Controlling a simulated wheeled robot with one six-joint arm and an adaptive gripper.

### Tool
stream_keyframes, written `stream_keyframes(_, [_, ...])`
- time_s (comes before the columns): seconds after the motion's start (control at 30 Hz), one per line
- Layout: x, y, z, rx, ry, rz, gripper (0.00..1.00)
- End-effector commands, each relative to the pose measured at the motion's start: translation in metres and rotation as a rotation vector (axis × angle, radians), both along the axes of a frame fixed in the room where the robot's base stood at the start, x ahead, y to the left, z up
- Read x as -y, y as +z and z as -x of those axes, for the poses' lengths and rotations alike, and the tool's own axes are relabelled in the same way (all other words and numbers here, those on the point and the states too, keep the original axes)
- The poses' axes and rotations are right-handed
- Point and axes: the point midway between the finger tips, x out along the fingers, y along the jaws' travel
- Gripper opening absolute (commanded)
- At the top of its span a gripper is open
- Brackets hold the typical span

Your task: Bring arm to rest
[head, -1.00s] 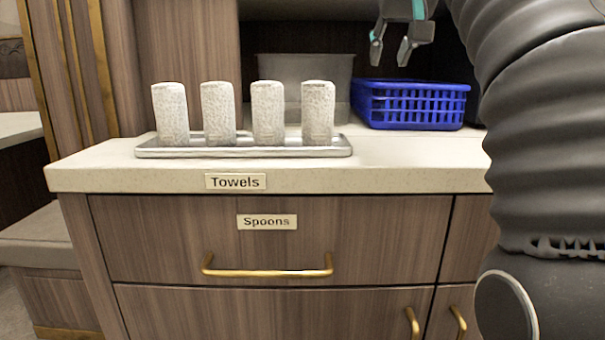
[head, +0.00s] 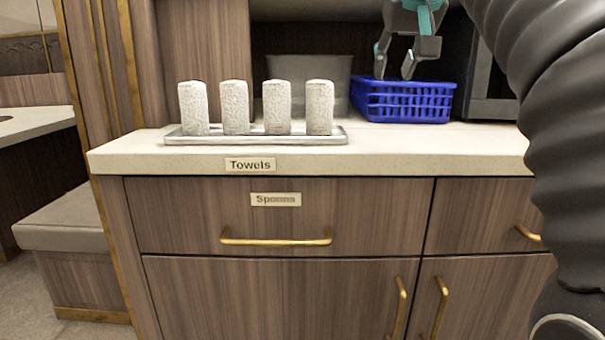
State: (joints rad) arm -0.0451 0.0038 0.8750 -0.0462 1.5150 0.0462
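My gripper (head: 394,74) hangs at the upper right of the head view, pointing down. Its two fingers are apart, with nothing between them that I can see. In the picture its fingertips overlap the upper left part of the blue basket (head: 403,104). I cannot tell how far in front of or above the basket they are. My dark ribbed arm fills the right side of the view and hides part of the counter there.
Several rolled white towels (head: 235,107) stand upright on a metal tray (head: 255,140) on the pale counter (head: 400,150). A grey bin (head: 340,75) stands behind. Below is a closed drawer (head: 340,215) labelled Spoons. A cushioned bench (head: 70,215) is at left; floor shows beside it.

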Motion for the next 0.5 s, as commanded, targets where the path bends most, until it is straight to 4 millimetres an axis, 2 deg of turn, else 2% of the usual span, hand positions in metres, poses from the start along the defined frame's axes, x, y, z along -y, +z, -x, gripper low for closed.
stream_keyframes(0.17, [0.001,-0.013,0.013,-0.024,0.004,0.002,0.35])
stream_keyframes(0.27, [0.001,-0.028,0.025,-0.044,0.007,0.003,0.35])
stream_keyframes(0.5, [0.004,-0.085,0.064,-0.098,0.013,0.004,0.35])
